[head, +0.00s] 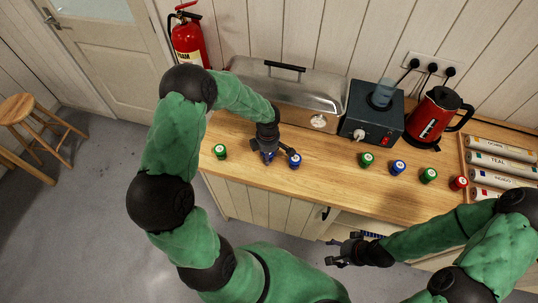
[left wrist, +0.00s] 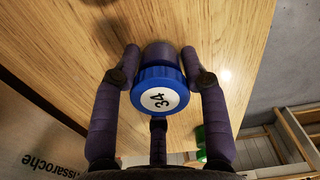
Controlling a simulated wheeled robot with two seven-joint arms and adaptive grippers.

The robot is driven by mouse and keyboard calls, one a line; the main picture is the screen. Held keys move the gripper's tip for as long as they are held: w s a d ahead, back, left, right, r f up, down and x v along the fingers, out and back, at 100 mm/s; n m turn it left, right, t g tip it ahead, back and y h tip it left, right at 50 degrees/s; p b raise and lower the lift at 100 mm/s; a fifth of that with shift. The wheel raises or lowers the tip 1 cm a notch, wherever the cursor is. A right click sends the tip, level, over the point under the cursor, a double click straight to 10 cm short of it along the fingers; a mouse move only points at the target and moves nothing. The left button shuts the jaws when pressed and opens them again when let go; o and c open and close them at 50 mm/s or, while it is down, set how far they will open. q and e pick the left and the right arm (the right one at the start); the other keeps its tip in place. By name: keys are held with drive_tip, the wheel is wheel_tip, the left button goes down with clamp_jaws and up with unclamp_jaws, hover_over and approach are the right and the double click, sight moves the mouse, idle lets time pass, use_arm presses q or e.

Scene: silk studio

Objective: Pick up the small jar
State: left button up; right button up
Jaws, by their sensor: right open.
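A small jar with a blue lid marked 34 (left wrist: 158,93) is between the fingers of my left gripper (left wrist: 160,65) in the left wrist view. The fingers stand on both sides of it, with their tips very near or touching its body; contact is not clear. In the head view my left gripper (head: 270,150) is low over the counter, beside a blue-lidded jar (head: 295,160). My right gripper (head: 345,250) is open and empty, in front of the counter.
The wooden counter (head: 325,170) also holds a green-lidded jar (head: 220,151) at the left and several coloured-lid jars, including a red one (head: 458,183), at the right. Behind stand a metal box (head: 310,95), a dark device (head: 370,112) and a red kettle (head: 432,117).

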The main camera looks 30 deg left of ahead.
use_arm(q)
drive_tip(key=shift+r, duration=0.1)
idle(0.3)
drive_tip(key=shift+r, duration=0.5)
drive_tip(key=r, duration=0.2)
drive_tip(key=shift+s+d+r, duration=0.1)
drive_tip(key=shift+d+r, duration=0.15)
drive_tip(key=shift+r, duration=0.15)
drive_tip(key=s+d+r, duration=0.2)
drive_tip(key=d+r, duration=0.1)
drive_tip(key=s+d+r, duration=0.3)
drive_tip(key=d, duration=0.1)
drive_tip(key=s+d+r, duration=0.2)
drive_tip(key=d+r, duration=0.1)
drive_tip(key=d, duration=0.1)
drive_tip(key=shift+s+b, duration=0.3)
drive_tip(key=shift+s, duration=0.1)
